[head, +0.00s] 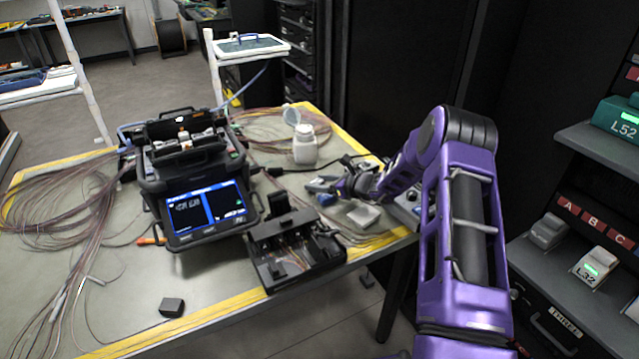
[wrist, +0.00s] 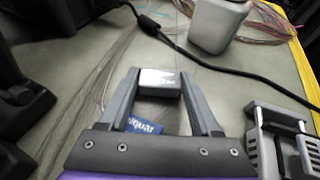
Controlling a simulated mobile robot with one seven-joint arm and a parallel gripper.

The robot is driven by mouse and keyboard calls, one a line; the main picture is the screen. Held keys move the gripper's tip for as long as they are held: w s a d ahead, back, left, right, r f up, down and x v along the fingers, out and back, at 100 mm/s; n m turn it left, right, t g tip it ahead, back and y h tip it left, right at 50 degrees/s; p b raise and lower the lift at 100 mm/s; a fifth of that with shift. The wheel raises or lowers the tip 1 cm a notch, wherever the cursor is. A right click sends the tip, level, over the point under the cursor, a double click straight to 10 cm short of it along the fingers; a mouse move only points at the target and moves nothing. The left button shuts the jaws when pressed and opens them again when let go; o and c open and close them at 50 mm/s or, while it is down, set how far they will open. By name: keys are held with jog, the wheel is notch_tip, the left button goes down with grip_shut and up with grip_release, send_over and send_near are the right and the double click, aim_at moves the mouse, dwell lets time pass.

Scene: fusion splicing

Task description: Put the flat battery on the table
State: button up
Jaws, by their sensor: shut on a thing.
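My gripper (wrist: 160,84) is shut on a small block with a pale grey top and a dark front, which looks like the flat battery (wrist: 160,80). The block sits between the fingertips in the wrist view. I cannot tell whether its underside touches the table. In the head view my gripper (head: 328,187) is low over the right part of the grey table (head: 110,262), behind the black open tray. The block is too small to make out there.
The fusion splicer (head: 195,165) stands mid-table with fibre bundles at its left. A white bottle (head: 305,146), black tray (head: 292,250) and grey device (head: 363,216) surround my gripper. A dark block (head: 172,307) lies at the front. A black cable crosses behind my gripper. Labelled shelves stand right.

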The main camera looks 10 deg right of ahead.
jog(key=o, duration=1.4)
jog(key=shift+f, duration=0.1)
jog(key=shift+s+d+r, duration=0.1)
jog(key=shift+d+r, duration=0.1)
jog(key=shift+r, duration=0.1)
jog(key=p+v, duration=0.1)
jog(key=v, duration=1)
jog(key=shift+s+d, duration=0.2)
jog(key=shift+s, duration=0.1)
